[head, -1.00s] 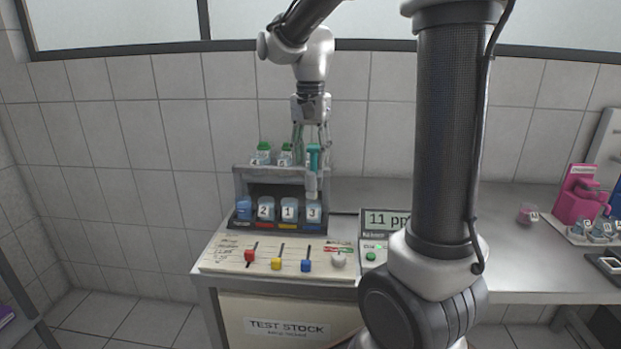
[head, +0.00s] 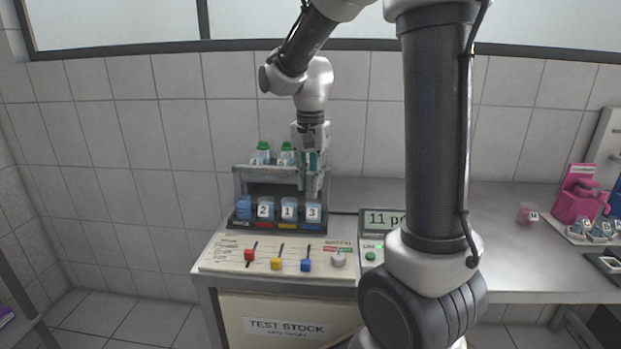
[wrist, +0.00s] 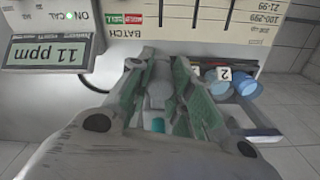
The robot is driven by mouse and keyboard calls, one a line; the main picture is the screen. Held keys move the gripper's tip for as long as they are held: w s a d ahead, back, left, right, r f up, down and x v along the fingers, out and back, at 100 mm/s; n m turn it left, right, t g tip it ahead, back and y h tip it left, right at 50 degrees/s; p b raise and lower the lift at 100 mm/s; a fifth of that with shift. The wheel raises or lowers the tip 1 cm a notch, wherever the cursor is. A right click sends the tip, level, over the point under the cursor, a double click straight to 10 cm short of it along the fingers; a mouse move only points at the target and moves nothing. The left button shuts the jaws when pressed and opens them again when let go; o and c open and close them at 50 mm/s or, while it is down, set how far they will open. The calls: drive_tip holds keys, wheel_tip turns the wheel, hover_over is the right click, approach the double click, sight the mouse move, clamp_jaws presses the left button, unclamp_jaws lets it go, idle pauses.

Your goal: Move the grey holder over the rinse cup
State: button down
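The grey holder with a teal top stands at the right end of the small rack. In the wrist view its grey part (wrist: 157,92) lies between my fingers, with some teal below it. My gripper (head: 311,190) points down around it, in front of the rack's right side, and hides most of it in the head view. Whether the fingers press on it is not clear. No cup is readably marked rinse. A blue unnumbered cup (head: 244,208) stands at the left end of the lower row, left of cups 2 (head: 266,209), 1 (head: 289,210) and 3 (head: 313,212).
Green-capped bottles (head: 263,154) stand on the rack's upper shelf (head: 243,170). A panel with coloured sliders (head: 276,263) and a meter reading 11 ppm (head: 388,219) lie in front and right. A pink device (head: 577,199) stands far right. Bench between is mostly clear.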

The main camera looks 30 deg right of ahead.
drive_tip(key=w+a, duration=0.6)
drive_tip(key=a, duration=0.3)
drive_tip(key=w+a, duration=0.6)
drive_tip(key=a, duration=0.2)
drive_tip(key=shift+a, duration=0.35)
drive_tip(key=shift+r, duration=0.1)
drive_tip(key=c, duration=1.3)
unclamp_jaws()
drive_tip(key=shift+w+a, duration=0.1)
drive_tip(key=shift+a, duration=0.05)
drive_tip(key=shift+o, duration=0.2)
wheel_tip(320, 180, up, 12)
